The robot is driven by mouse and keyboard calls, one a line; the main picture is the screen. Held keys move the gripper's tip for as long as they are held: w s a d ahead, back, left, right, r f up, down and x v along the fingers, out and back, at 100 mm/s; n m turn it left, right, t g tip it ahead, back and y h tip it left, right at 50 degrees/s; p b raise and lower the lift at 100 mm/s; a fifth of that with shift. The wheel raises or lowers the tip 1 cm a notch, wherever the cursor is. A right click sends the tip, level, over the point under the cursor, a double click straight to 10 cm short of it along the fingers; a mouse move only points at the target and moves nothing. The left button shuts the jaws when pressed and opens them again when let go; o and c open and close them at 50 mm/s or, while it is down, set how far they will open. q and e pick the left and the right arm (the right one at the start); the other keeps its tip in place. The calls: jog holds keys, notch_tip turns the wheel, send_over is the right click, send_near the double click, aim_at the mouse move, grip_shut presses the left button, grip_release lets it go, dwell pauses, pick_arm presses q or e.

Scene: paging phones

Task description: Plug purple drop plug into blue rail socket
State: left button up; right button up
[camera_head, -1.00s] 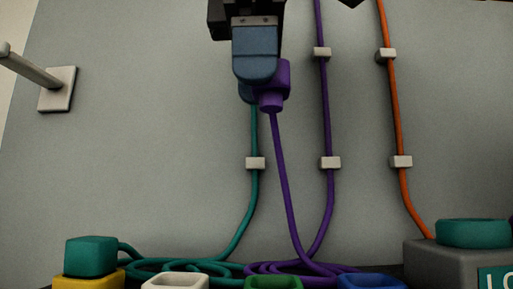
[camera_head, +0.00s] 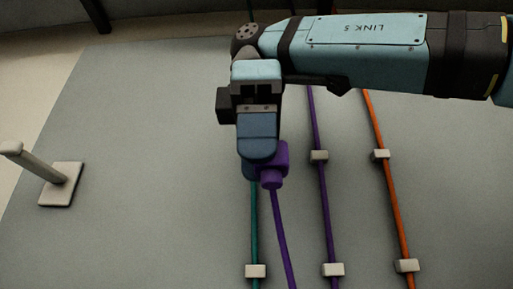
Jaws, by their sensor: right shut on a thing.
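The purple drop plug (camera_head: 270,165) is held at the blue fingertips of my right gripper (camera_head: 258,150), in the middle of the head view. My right gripper is shut on it and points downward. The fingers hide the left part of the plug. A purple cord (camera_head: 279,232) hangs from the plug and leaves the picture at the bottom. The blue rail socket is out of view. My left gripper is not in view.
A grey panel lies behind, with teal (camera_head: 254,215), purple (camera_head: 322,205) and orange (camera_head: 393,205) cords held by pale clips (camera_head: 318,156). A pale post on a square plate (camera_head: 62,184) stands at the left. The panel between post and gripper is clear.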

jog(key=d, duration=0.8)
jog(key=shift+p, duration=0.4)
jog(key=shift+a, duration=0.1)
jog(key=shift+f, duration=0.1)
